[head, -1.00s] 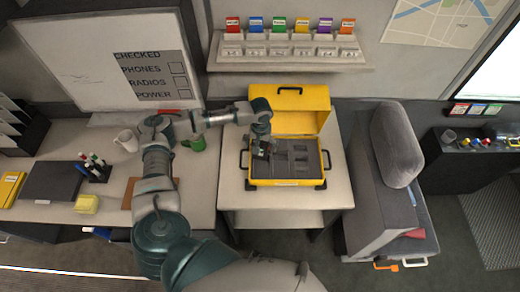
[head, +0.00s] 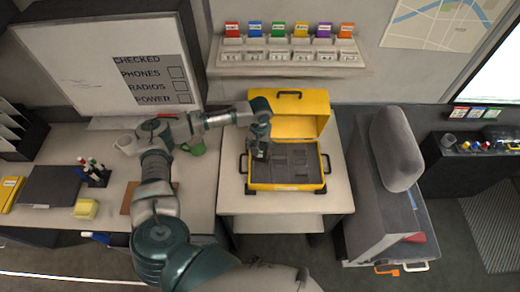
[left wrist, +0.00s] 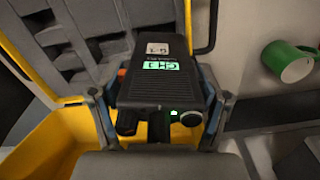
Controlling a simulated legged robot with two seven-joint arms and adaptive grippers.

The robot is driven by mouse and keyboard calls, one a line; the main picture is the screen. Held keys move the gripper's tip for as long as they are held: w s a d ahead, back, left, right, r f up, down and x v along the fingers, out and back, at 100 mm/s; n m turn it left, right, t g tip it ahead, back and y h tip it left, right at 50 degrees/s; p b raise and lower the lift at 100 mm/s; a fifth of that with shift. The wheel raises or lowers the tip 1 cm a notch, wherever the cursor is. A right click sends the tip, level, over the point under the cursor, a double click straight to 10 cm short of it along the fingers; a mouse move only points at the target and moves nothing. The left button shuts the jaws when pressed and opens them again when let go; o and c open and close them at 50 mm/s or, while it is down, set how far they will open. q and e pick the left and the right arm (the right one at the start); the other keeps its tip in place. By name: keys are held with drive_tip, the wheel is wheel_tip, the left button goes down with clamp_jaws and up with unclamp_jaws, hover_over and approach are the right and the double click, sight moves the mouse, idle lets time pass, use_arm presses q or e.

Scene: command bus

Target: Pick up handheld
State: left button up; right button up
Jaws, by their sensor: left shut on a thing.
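The handheld (left wrist: 163,75) is a dark radio with a lit green display and knobs at its near end. It fills the middle of the left wrist view. My left gripper (left wrist: 165,105) is shut on it, one finger on each side. In the head view my left gripper (head: 258,150) is over the left part of the open yellow case (head: 262,187), and the handheld is mostly hidden there. I cannot tell whether it is clear of the foam. My right gripper is not in view.
The case's yellow lid (head: 300,112) stands open at the back. A green mug (head: 196,147) is on the desk left of the case. A grey seat (head: 396,150) stands to the right. A shelf (head: 290,62) with colored cards is on the wall behind.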

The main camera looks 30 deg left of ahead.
use_arm(q)
drive_tip(key=shift+r, duration=0.8)
drive_tip(key=s+d, duration=0.4)
drive_tip(key=s, duration=0.2)
drive_tip(key=s+d+r+b, duration=0.1)
drive_tip(key=s+d, duration=0.3)
drive_tip(key=s, duration=0.3)
drive_tip(key=shift+s+d+r, duration=0.25)
drive_tip(key=shift+s+d, duration=0.05)
